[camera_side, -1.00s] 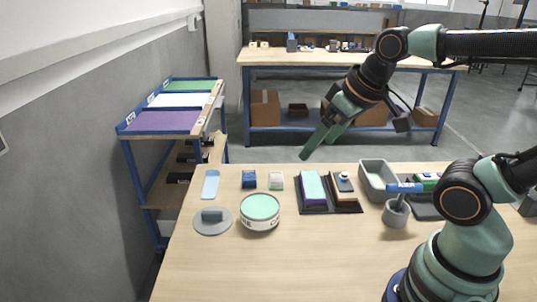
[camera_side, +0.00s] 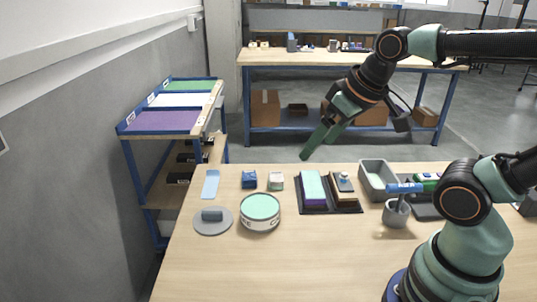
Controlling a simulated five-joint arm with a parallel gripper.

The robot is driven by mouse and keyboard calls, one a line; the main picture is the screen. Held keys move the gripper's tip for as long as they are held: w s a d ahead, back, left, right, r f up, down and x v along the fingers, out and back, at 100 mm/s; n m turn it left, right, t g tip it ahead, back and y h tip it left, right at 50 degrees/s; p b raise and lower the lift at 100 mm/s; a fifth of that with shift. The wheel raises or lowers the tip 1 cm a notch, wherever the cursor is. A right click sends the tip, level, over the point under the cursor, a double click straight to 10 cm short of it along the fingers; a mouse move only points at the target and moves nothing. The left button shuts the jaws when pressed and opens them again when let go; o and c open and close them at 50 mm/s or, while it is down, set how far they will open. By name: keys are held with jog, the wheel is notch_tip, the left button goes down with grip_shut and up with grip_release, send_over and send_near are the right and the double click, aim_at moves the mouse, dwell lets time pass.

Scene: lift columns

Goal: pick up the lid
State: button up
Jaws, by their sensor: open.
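The lid (camera_side: 205,227) is a flat grey disc with a darker block-shaped handle on top. It lies on the light wooden table at the left, beside a round tin (camera_side: 260,212) with a pale green top. My gripper (camera_side: 313,145) has green fingers that point down and to the left. It is open and empty, raised above the far edge of the table. It is well to the right of the lid and apart from it.
A light blue flat piece (camera_side: 210,184), a blue block (camera_side: 249,180) and a pale block (camera_side: 276,181) lie behind the lid. A dark tray (camera_side: 318,208) with blocks, a grey bin (camera_side: 376,180) and a grey cup (camera_side: 396,213) stand to the right. The front table area is clear.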

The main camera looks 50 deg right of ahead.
jog(key=c, duration=0.6)
jog(key=shift+o, duration=0.2)
jog(key=n+g, duration=0.6)
jog(key=n, duration=0.3)
send_over(211, 212)
jog(key=f, duration=1.8)
jog(key=shift+s, duration=0.25)
jog(key=shift+w+f, duration=0.2)
jog(key=shift+f, duration=2.55)
